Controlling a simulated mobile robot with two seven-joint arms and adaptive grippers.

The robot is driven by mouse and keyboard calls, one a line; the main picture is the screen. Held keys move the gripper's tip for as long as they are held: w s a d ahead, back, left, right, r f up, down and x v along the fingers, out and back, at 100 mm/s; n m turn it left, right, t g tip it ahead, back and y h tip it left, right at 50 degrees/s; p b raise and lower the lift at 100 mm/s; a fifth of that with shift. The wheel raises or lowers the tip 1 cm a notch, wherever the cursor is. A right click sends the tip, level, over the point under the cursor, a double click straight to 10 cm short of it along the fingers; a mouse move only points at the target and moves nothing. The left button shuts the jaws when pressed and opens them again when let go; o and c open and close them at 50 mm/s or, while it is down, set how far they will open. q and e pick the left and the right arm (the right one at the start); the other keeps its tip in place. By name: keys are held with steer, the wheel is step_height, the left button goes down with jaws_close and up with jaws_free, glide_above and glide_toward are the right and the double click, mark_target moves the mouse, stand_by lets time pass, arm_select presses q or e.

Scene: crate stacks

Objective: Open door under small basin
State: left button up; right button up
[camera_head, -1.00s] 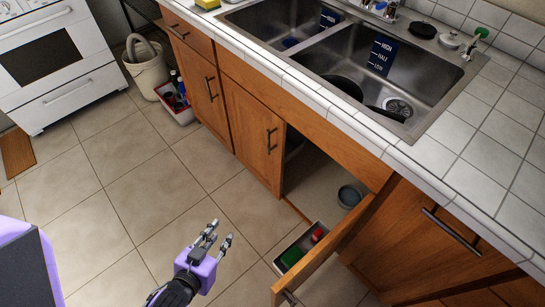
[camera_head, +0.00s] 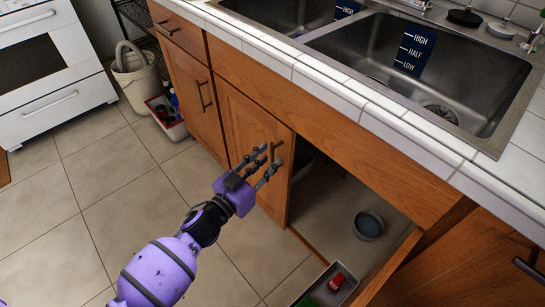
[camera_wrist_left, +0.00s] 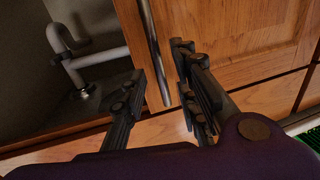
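The sink has a left basin (camera_head: 270,10) and a larger-looking right basin (camera_head: 455,75). Below them, a closed wooden door (camera_head: 237,105) has a dark vertical bar handle (camera_head: 278,150) near its right edge. My left gripper (camera_head: 268,163) is at this handle with its fingers apart. My right gripper is out of view.
Right of the door, an open compartment (camera_head: 330,215) holds a grey bowl (camera_head: 368,226). Its swung-out door (camera_head: 395,270) carries a bin (camera_head: 345,290) with red and green items. A pail (camera_head: 135,75) and a white oven (camera_head: 50,70) stand left.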

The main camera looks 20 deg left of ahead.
arm_select(q)
steer(key=shift+x, duration=1.35)
jaws_close()
